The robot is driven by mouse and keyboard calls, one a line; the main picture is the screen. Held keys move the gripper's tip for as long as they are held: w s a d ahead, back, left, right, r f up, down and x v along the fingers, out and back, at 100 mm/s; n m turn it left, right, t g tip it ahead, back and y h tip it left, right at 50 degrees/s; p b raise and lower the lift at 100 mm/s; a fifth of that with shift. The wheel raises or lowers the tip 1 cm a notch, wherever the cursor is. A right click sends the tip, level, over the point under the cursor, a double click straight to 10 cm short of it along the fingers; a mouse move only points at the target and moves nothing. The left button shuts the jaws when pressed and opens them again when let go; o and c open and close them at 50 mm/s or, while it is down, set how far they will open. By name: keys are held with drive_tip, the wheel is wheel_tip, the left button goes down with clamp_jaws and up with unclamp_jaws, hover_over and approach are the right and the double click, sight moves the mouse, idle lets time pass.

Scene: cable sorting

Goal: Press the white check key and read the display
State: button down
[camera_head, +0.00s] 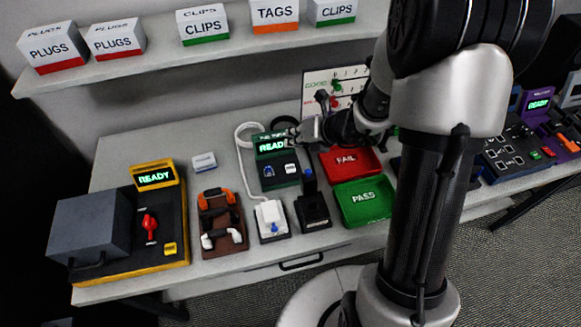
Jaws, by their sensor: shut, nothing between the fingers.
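A green tester (277,179) stands near the middle of the bench. Its display (270,145) is lit green and shows "READ", with the right end hidden by my gripper. A white key (290,168) sits on the tester's top face, with a small blue part (268,171) to its left. My gripper (291,134) is shut and empty, reaching in from the right just above the tester, beside its display. It appears apart from the white key. The fingertips are small and dark, so their exact height is unclear.
Red FAIL tray (337,171) and green PASS tray (350,215) lie right of the tester. A white plug unit (271,213) with a cable and a black holder (312,222) stand in front. A yellow READY station (176,256) is at left; a shelf (115,70) runs above.

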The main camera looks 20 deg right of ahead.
sight(292, 166)
drive_tip(key=shift+f+b, duration=3.7)
drive_tip(key=shift+f, duration=0.55)
drive_tip(key=shift+f+b, duration=0.4)
drive_tip(key=shift+f, duration=0.05)
drive_tip(key=shift+f, duration=0.2)
drive_tip(key=shift+s+f+b, duration=0.3)
drive_tip(key=shift+f+b, duration=0.2)
drive_tip(key=shift+f, duration=0.05)
drive_tip(key=shift+w+a+r+p, duration=0.1)
drive_tip(key=shift+w+r+p, duration=0.05)
drive_tip(key=shift+r+p, duration=0.3)
drive_tip(key=shift+w+a+r+p, duration=0.15)
drive_tip(key=shift+r+p, duration=0.15)
drive_tip(key=shift+r, duration=0.25)
drive_tip(key=shift+d, duration=0.15)
